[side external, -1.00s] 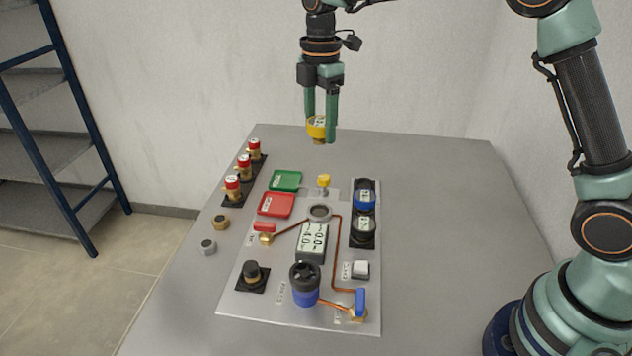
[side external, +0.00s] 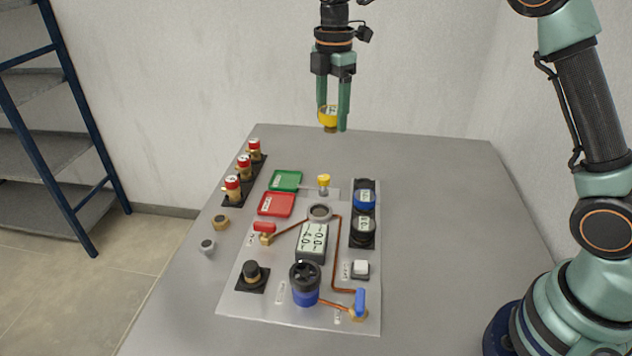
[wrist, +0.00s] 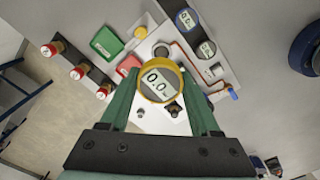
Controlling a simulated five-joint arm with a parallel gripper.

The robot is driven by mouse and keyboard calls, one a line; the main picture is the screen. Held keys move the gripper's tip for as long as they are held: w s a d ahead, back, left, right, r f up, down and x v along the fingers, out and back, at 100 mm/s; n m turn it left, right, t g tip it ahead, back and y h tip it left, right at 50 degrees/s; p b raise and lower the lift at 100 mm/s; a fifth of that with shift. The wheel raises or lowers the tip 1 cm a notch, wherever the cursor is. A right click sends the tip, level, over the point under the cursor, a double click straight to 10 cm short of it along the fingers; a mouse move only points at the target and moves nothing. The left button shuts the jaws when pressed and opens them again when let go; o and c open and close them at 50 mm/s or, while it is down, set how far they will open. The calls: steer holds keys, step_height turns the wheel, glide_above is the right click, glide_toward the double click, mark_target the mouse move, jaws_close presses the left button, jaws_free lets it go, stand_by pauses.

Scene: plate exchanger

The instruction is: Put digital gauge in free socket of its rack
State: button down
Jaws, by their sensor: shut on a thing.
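The digital gauge (side external: 328,116) has a yellow body and a pale display. It hangs upright between the fingers of my gripper (side external: 334,122), high above the far part of the table. In the wrist view the gauge (wrist: 159,84) shows its round face between the two green fingertips, reading about 0.0. My gripper is shut on it. The dark rack (side external: 373,241) stands at the right of the panel, with a blue gauge (side external: 364,199) and a black gauge (side external: 362,229) in it. I cannot make out its free socket clearly.
A grey panel (side external: 240,304) carries pipes, a blue-and-black pump (side external: 305,285) and a display box (side external: 312,242). Green (side external: 286,180) and red (side external: 276,204) trays lie left of it. Red-capped valves (side external: 245,168) stand at the far left.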

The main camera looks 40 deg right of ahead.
glide_above(364, 186)
step_height(364, 186, down, 15)
steer(key=shift+d+f, duration=0.1)
steer(key=shift+f, duration=2.4)
steer(key=shift+f, duration=0.1)
steer(key=shift+c, duration=0.6)
jaws_free()
